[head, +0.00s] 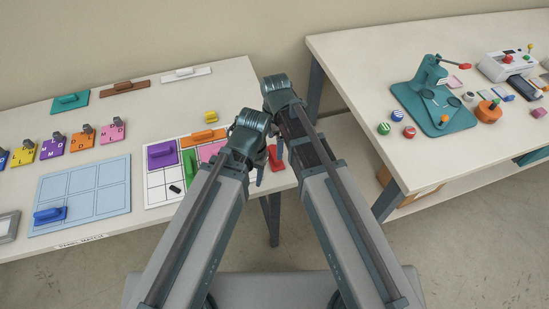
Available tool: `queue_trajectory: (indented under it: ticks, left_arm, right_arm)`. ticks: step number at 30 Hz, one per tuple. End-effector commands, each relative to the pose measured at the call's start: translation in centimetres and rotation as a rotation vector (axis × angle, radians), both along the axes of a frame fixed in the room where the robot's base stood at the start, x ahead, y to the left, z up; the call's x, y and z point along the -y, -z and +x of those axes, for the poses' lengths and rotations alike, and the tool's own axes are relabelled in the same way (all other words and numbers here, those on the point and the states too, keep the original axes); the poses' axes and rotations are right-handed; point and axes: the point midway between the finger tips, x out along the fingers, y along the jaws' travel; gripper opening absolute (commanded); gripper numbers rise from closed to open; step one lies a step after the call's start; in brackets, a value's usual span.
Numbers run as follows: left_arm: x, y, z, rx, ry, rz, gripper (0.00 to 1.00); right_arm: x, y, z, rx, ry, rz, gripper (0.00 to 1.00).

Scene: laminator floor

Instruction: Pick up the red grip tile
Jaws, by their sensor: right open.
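The red grip tile (275,158) lies near the right end of the left table, partly hidden by my arms. The dark fingers of my right gripper (268,167) show beside it, apart from each other. The gripper is open, and I cannot tell whether a finger touches the tile. My left gripper is hidden behind my left arm, whose wrist covers the area just left of the red tile.
A white grid board (157,196) holds a purple tile (162,154), a green tile (190,168) and a pink tile (211,150). An orange tile (203,138) and yellow block (211,117) are behind. A blue board (95,185) lies left. A second table (360,70) stands right, across a gap.

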Motion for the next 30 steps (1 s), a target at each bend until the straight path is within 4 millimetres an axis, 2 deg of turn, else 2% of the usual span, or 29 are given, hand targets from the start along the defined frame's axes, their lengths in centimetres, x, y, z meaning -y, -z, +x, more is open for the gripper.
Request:
queue_trajectory:
  ticks: [13, 23, 30]
  left_arm:
    - [0.0, 4.9, 0.0, 0.0, 0.0, 0.0, 0.52]
    - [0.0, 5.1, 0.0, 0.0, 0.0, 0.0, 0.52]
    - [0.0, 5.1, 0.0, 0.0, 0.0, 0.0, 0.52]
  right_arm:
    - [-0.2, 4.9, 0.1, 0.0, 0.0, 0.0, 1.0]
    - [-0.2, 5.1, 0.1, 0.0, 0.0, 0.0, 1.0]
    - [-0.2, 5.1, 0.1, 0.0, 0.0, 0.0, 0.57]
